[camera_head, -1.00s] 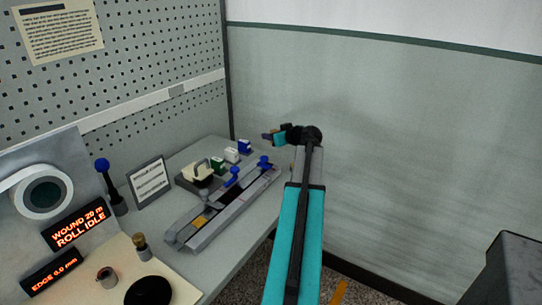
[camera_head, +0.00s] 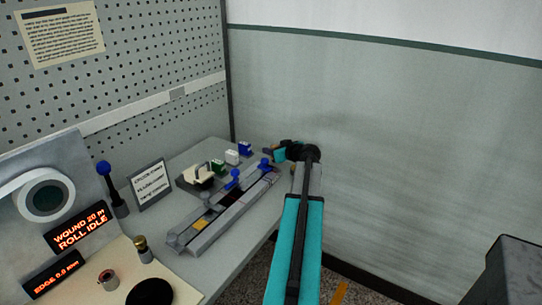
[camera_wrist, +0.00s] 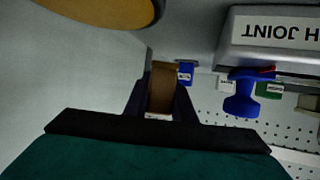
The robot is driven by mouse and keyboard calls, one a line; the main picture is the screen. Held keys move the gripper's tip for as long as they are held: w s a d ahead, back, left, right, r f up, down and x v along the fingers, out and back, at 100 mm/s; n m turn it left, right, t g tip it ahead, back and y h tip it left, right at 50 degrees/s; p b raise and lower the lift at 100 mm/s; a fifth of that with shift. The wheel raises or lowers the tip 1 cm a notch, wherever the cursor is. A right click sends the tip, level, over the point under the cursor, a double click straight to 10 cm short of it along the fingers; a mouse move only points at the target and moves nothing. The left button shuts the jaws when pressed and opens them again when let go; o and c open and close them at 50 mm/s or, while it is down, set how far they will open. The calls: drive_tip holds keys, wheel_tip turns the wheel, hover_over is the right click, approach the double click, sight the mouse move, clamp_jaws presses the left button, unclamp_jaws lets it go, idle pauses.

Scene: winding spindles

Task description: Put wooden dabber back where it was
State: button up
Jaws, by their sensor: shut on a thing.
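The wooden dabber (camera_wrist: 161,88) shows in the wrist view as a brown piece with a pale lower end. My gripper (camera_wrist: 163,98) is shut on it, with one dark finger on each side. In the head view my gripper (camera_head: 279,154) is over the right back part of the bench, close to the far end of the long grey jointing device (camera_head: 222,215) with blue knobs. The dabber cannot be made out clearly in the head view. I cannot tell whether it touches anything below it.
Small blue (camera_head: 245,149), white (camera_head: 232,157) and green (camera_head: 217,166) blocks stand behind the device. A cream-topped item (camera_head: 197,174), a sign (camera_head: 151,184) and a blue-knobbed lever (camera_head: 109,183) are to the left. A brass-topped jar (camera_head: 143,250) stands in front. A round tan thing (camera_wrist: 105,8) is close in the wrist view.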

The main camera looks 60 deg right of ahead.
drive_tip(key=shift+f, duration=1.35)
drive_tip(key=shift+f, duration=0.1)
drive_tip(key=o, duration=1.1)
drive_tip(key=shift+c, duration=0.2)
drive_tip(key=shift+s+a+r, duration=0.2)
drive_tip(key=shift+s+r, duration=0.1)
drive_tip(key=shift+s, duration=0.25)
drive_tip(key=b+v, duration=0.2)
drive_tip(key=v, duration=0.8)
drive_tip(key=shift+s+a+r, duration=0.1)
drive_tip(key=shift+s+r, duration=0.15)
drive_tip(key=shift+s, duration=0.05)
